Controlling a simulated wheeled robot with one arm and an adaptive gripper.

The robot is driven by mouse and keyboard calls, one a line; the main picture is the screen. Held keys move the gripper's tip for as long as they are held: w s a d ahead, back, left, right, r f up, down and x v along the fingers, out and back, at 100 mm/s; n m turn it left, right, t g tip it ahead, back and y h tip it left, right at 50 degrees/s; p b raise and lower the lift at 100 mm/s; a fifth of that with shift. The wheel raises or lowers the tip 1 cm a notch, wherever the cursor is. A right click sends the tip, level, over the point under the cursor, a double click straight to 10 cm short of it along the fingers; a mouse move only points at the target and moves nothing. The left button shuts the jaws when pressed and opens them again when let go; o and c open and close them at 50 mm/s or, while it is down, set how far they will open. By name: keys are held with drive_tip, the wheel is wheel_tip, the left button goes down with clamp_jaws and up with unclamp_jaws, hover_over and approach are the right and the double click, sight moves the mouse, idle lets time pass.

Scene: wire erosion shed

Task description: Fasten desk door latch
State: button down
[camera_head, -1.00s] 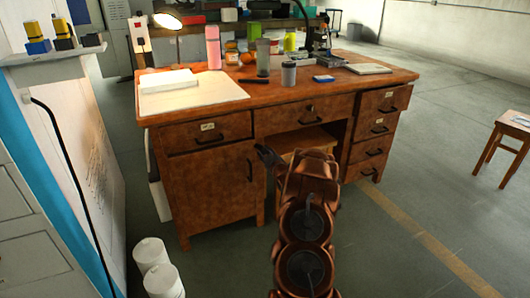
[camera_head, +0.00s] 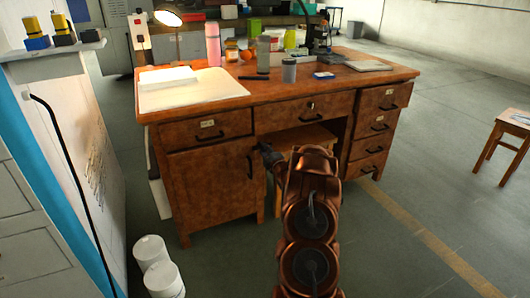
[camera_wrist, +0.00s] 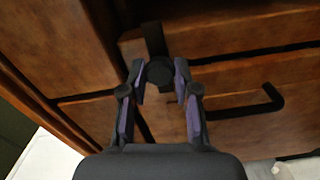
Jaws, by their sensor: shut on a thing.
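The wooden desk (camera_head: 290,112) has a left door (camera_head: 210,195) that looks flush with its frame, with a dark bar handle (camera_head: 250,167) near its right edge. My gripper (camera_head: 265,150) is at the upper right edge of this door. In the wrist view, my gripper (camera_wrist: 159,82) has its two fingers on either side of the round dark knob of the latch (camera_wrist: 158,70), shut on it. A dark bar of the latch runs up from the knob across a panel edge. In the head view my gripper hides the latch.
A dark handle (camera_wrist: 250,105) lies right of the fingers in the wrist view. A wooden stool (camera_head: 300,137) stands in the knee space behind my arm. Two white cylinders (camera_head: 160,270) stand on the floor at lower left.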

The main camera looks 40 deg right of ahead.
drive_tip(key=shift+a, duration=0.1)
idle(0.4)
drive_tip(key=c, duration=0.8)
unclamp_jaws()
drive_tip(key=shift+c, duration=0.2)
drive_tip(key=v, duration=1.2)
drive_tip(key=shift+w, duration=0.1)
